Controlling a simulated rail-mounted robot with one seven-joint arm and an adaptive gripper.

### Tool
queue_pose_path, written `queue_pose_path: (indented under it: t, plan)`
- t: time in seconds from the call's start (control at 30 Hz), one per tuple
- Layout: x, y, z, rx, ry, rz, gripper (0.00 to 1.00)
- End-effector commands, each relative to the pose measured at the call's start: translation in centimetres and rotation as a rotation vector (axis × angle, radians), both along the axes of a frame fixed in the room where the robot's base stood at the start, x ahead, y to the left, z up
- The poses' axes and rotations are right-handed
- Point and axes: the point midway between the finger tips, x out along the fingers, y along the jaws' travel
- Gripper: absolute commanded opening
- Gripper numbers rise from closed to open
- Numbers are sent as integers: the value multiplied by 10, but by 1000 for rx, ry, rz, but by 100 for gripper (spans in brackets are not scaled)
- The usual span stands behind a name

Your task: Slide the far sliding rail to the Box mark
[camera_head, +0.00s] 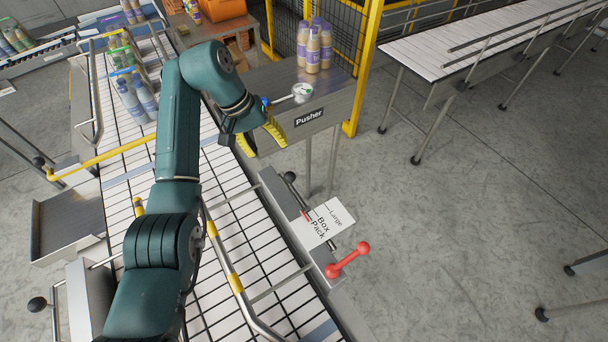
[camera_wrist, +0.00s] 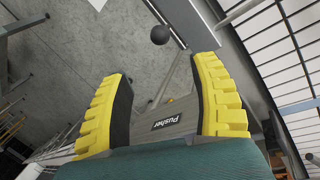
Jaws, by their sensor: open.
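A guide rail (camera_head: 222,256) with yellow sleeves runs along the conveyor, partly hidden by my arm. Cross rods join it to the conveyor's right side. A white plate (camera_head: 325,222) there reads Large, Box and Pack, with a small red marker by its left edge. A black ball knob (camera_head: 290,177) stands near that plate; a black knob also shows in the wrist view (camera_wrist: 160,34), beyond my fingertips. My gripper (camera_head: 262,138) is open and empty, above the conveyor's right edge near the Pusher sign. Its yellow fingers show apart in the wrist view (camera_wrist: 164,92).
A red double-knobbed handle (camera_head: 347,260) sits below the plate. The Pusher table (camera_head: 330,98) holds several bottles (camera_head: 318,45). More bottles (camera_head: 138,98) stand on the conveyor at upper left. A yellow bar (camera_head: 105,158) crosses the left side. Open floor lies right of the plate.

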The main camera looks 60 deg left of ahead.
Motion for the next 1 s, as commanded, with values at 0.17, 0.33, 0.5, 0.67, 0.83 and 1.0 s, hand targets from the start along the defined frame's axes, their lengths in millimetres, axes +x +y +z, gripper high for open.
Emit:
queue_pose_path:
  t: [0.17, 0.33, 0.5, 0.67, 0.83, 1.0]
  plan:
    - [13, -7, -39, -4, 2, -4, 62]
    - [26, -13, -78, -3, 2, -3, 62]
    - [37, -17, -113, 0, 2, -3, 62]
    - [43, -19, -132, 1, 1, -3, 62]
    - [44, -19, -137, 4, -1, -2, 62]
    - [44, -19, -136, 4, -1, -2, 59]
